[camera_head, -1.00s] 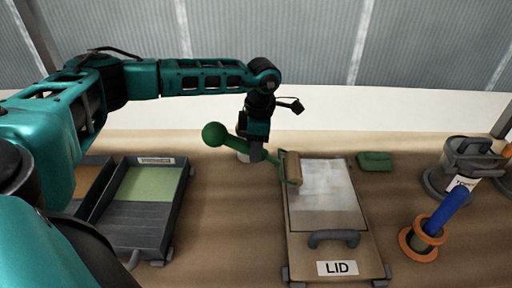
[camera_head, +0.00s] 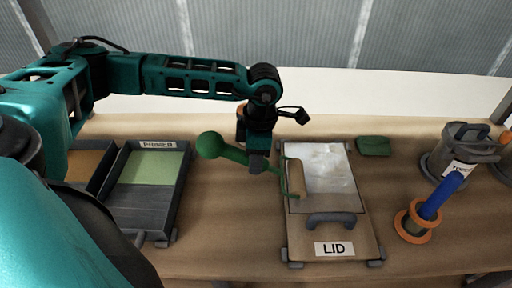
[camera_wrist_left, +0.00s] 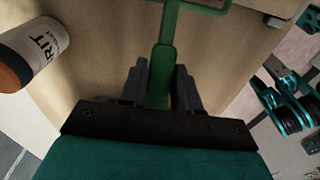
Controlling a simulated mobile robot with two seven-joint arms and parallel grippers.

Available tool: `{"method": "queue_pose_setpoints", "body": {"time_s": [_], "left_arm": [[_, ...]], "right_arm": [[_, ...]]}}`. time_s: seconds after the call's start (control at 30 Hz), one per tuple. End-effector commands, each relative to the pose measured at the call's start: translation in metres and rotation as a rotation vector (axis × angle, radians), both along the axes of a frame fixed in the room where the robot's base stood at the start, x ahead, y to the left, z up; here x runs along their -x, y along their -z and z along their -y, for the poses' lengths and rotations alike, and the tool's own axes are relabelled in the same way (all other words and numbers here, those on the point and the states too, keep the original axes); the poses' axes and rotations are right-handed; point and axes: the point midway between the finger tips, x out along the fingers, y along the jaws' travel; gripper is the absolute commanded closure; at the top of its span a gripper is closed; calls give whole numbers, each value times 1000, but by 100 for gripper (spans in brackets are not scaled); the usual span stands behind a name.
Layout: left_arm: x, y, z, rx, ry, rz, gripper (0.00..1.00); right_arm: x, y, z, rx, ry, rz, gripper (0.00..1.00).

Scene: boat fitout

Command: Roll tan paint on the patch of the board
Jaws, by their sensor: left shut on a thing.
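The board (camera_head: 350,240) lies flat on the bench, with a grey handle and a LID label near its front. Its patch (camera_head: 325,170) looks whitish grey and mottled. My left gripper (camera_head: 257,163) is shut on the green handle of the paint roller (camera_head: 296,179), left of the board. The green handle also shows between the fingers in the left wrist view (camera_wrist_left: 160,75). The roller's tan sleeve is over the patch's left edge; I cannot tell if it touches. A tray (camera_head: 90,182) at far left has a tan area, partly hidden by my arm. My right gripper is out of view.
A tray labelled PRIMER (camera_head: 183,195) with pale green stands left of the board. A green block (camera_head: 373,147) lies behind right. A grey lidded can (camera_head: 440,155) and a blue-handled tool (camera_head: 440,195) in an orange ring stand right. A white can (camera_wrist_left: 35,45) shows in the wrist view.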

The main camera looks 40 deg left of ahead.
Motion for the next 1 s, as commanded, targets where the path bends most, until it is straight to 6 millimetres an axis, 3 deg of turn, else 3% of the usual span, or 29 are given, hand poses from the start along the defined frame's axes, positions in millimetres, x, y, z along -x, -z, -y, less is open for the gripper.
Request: {"method": "queue_pose_setpoints", "body": {"time_s": [1.0], "left_arm": [[1,8,1,0,-1,0,100]], "right_arm": [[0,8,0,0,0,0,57]]}}
